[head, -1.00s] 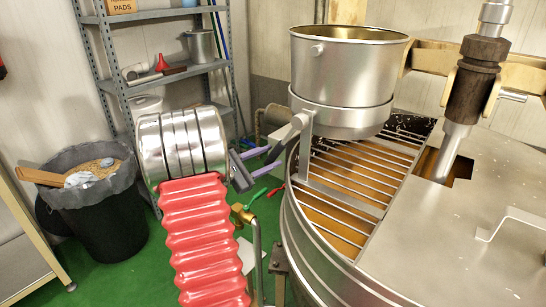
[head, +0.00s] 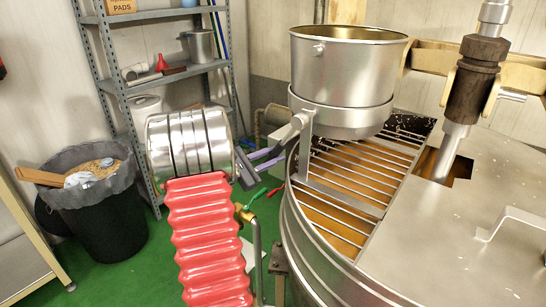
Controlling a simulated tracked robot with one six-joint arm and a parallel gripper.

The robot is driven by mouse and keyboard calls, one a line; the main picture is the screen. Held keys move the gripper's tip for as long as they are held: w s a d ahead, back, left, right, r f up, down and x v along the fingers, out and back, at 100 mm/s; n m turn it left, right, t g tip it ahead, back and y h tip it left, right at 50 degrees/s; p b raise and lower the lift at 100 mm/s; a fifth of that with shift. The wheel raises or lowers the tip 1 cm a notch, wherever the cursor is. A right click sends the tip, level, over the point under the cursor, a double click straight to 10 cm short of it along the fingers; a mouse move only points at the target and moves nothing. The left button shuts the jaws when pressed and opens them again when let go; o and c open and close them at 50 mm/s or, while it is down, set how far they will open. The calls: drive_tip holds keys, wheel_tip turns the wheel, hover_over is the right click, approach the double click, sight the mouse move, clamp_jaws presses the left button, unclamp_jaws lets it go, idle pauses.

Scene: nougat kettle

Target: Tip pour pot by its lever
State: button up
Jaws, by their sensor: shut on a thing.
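The pour pot (head: 341,78) is a round steel pot, standing upright in a ring holder above the kettle's grate. A grey lever (head: 296,125) comes off the left side of its holder and slopes down to the left. My gripper (head: 275,153), with dark and purple fingers, is at the lower end of the lever and is shut on it. The exact contact is small and partly hidden by the fingers and lever. My silver wrist and red ribbed arm cover lie to the left and below. The pot's contents are hidden by its rim.
The large steel kettle (head: 325,270) has a barred grate (head: 345,172) over brown contents, a flat lid and a stirrer shaft (head: 473,90). A brass valve pipe (head: 255,235) stands close beside my arm. A shelf rack (head: 175,75) and black bin (head: 105,220) are at left.

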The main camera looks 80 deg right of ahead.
clamp_jaws()
drive_tip(key=shift+a, duration=0.1)
drive_tip(key=shift+w+d+r+m, duration=0.4)
drive_tip(key=shift+w+r+m, duration=0.25)
drive_tip(key=shift+w, duration=0.15)
drive_tip(key=w+d+r+m+t, duration=0.1)
drive_tip(key=w+r+m, duration=0.25)
drive_tip(key=r, duration=0.35)
drive_tip(key=w+d+r+m+t, duration=0.2)
drive_tip(key=r+m, duration=0.3)
drive_tip(key=r, duration=0.1)
drive_tip(key=s+a+r+m+t, duration=0.1)
drive_tip(key=s+r+m, duration=0.1)
drive_tip(key=r+m, duration=0.2)
drive_tip(key=s+a+r+m+t, duration=0.1)
drive_tip(key=s+r+m, duration=0.1)
drive_tip(key=r, duration=0.6)
drive_tip(key=shift+s+a+r+m+t, duration=0.2)
drive_tip(key=shift+s+a+m+t, duration=0.1)
drive_tip(key=shift+m, duration=0.6)
